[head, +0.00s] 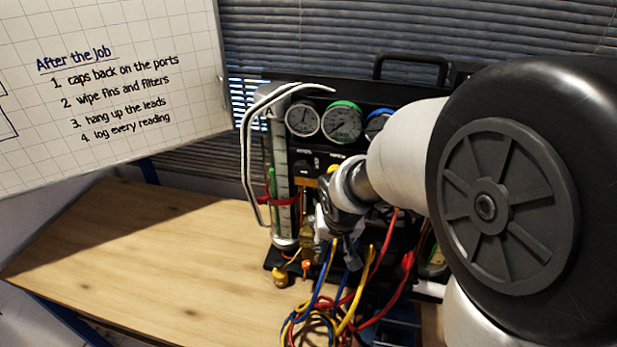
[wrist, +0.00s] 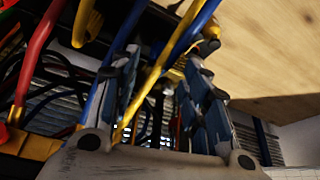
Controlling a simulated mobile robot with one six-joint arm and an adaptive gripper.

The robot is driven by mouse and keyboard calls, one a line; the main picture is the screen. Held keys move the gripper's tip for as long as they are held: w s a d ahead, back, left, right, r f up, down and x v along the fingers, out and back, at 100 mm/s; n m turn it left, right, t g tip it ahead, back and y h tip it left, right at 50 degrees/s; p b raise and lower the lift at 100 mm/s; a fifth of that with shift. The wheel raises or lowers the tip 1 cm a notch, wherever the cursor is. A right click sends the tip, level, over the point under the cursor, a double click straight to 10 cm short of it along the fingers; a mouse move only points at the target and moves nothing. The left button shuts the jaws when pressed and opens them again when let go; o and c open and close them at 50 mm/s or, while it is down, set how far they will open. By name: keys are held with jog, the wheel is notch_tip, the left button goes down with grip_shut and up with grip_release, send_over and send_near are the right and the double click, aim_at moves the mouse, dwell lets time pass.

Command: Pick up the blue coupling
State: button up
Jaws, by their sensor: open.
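My gripper (head: 337,243) is in front of the gauge rig, above a tangle of hoses. In the wrist view its two blue-grey fingers (wrist: 162,68) stand apart, with a yellow hose (wrist: 150,90) and a blue hose (wrist: 192,32) crossing the space between or just beyond them. I cannot tell whether either hose touches a finger. The blue hose also shows in the head view (head: 323,283), below the gripper. I cannot clearly pick out the blue coupling; hoses, fingers and my arm cover much of that area.
The gauge rig (head: 326,93) stands on the wooden bench (head: 190,240), with gauges and a clear cylinder (head: 282,180). Red hoses (head: 392,290) hang at the front. A yellow-capped fitting (head: 280,276) is at the rig's foot. The bench's left side is bare. A whiteboard (head: 130,130) is upper left.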

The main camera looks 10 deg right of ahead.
aim_at(333, 241)
jog(key=b+x, duration=0.1)
jog(key=x, duration=0.4)
jog(key=shift+w+d, duration=0.15)
jog(key=shift+w, duration=0.05)
jog(key=shift+c, duration=0.4)
grip_shut()
